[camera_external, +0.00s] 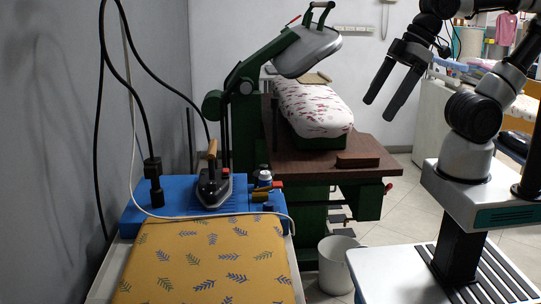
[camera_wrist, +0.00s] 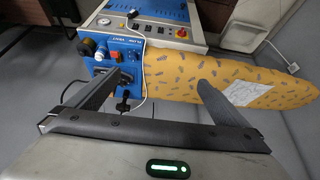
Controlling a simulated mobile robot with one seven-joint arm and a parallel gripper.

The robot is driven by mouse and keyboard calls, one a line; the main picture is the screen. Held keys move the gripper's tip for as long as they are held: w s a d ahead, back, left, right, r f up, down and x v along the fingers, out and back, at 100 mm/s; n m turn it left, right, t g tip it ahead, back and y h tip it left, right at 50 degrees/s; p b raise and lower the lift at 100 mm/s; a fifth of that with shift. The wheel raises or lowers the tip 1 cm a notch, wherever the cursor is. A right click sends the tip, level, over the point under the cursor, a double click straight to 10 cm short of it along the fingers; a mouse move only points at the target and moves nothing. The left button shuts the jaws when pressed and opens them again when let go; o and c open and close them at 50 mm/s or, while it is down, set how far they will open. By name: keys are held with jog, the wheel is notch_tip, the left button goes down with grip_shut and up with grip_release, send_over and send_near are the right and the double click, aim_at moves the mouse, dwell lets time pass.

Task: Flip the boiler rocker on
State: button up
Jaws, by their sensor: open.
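A blue boiler unit (camera_external: 135,216) with an iron on top stands at the left, at the far end of the yellow ironing board. In the wrist view the blue unit (camera_wrist: 165,10) has a pale front panel (camera_wrist: 160,29) with small controls. A small red-orange switch (camera_wrist: 181,33) sits toward the panel's right end; it looks like a rocker, but its position is too small to tell. My gripper (camera_external: 378,109) is open and empty, raised at the upper right, well apart from the unit. Its spread fingers (camera_wrist: 160,82) also show in the wrist view.
The yellow leaf-patterned board (camera_external: 205,262) fills the lower left. A green press (camera_external: 240,90) with a padded buck (camera_external: 312,108) and brown table (camera_external: 335,158) stands behind. A white bin (camera_external: 338,265) is on the floor. Black hoses (camera_external: 100,130) hang by the wall.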

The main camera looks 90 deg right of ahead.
notch_tip(320, 180, up, 3)
jog(key=shift+f+p, duration=0.15)
jog(key=shift+p, duration=0.35)
